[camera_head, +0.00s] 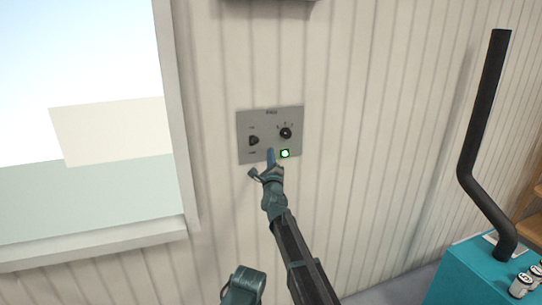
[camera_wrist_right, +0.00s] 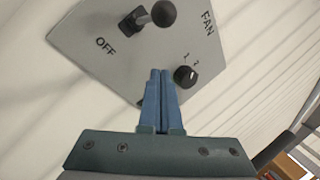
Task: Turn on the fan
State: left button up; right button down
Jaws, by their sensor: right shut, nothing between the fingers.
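A grey fan panel (camera_head: 243,120) is fixed to the white wall; in the right wrist view (camera_wrist_right: 88,22) it reads FAN and OFF. A dark toggle switch (camera_head: 253,140) is on its left side; the wrist view shows its lever ending in a black ball (camera_wrist_right: 163,13), leaning away from the OFF label. A black round knob (camera_head: 286,133) marked 1 and 2 is on the right (camera_wrist_right: 186,76). A small lamp (camera_head: 285,154) below the knob shows bright green. My right gripper (camera_head: 270,152) is shut and empty (camera_wrist_right: 161,74) before the panel's lower middle. I cannot tell whether its tips touch.
A window frame (camera_head: 176,110) is left of the panel. A dark box (camera_head: 265,3) is above it on the wall. A bent black pipe (camera_head: 480,115) rises from a teal cabinet (camera_head: 470,275) at right, with cans (camera_head: 521,285) on it. The wall around the panel is clear.

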jog(key=s+r+p, duration=0.2)
jog(key=s+p, duration=0.1)
jog(key=s, duration=0.6)
jog(key=shift+s+d+r, duration=0.25)
jog(key=shift+s+r, duration=0.05)
jog(key=shift+r, duration=0.05)
jog(key=s+d+f+n+g+y, duration=0.1)
jog(key=s+d+f+n+g, duration=0.1)
jog(key=s+f+n+g, duration=0.6)
jog(key=s+d+f+n+g+y, duration=0.1)
jog(key=s+d+f+n+g, duration=0.4)
jog(key=f+n, duration=0.65)
jog(key=s+d+f+n+g+h, duration=0.1)
jog(key=s+d+f+n+g, duration=0.15)
jog(key=s, duration=0.45)
jog(key=s+d+f+n+g+h, duration=0.1)
jog(key=s+d+f+n+g, duration=0.15)
jog(key=s, duration=0.55)
jog(key=s+d+f+n+g+h, duration=0.1)
jog(key=s+d+f+n+g, duration=0.2)
jog(key=s, duration=0.4)
jog(key=s+a+n+h, duration=0.1)
jog(key=s+a, duration=0.4)
jog(key=a, duration=0.6)
jog(key=shift+s+a+f+n+g, duration=0.3)
jog(key=shift+s+f+n, duration=0.1)
jog(key=shift+n, duration=0.25)
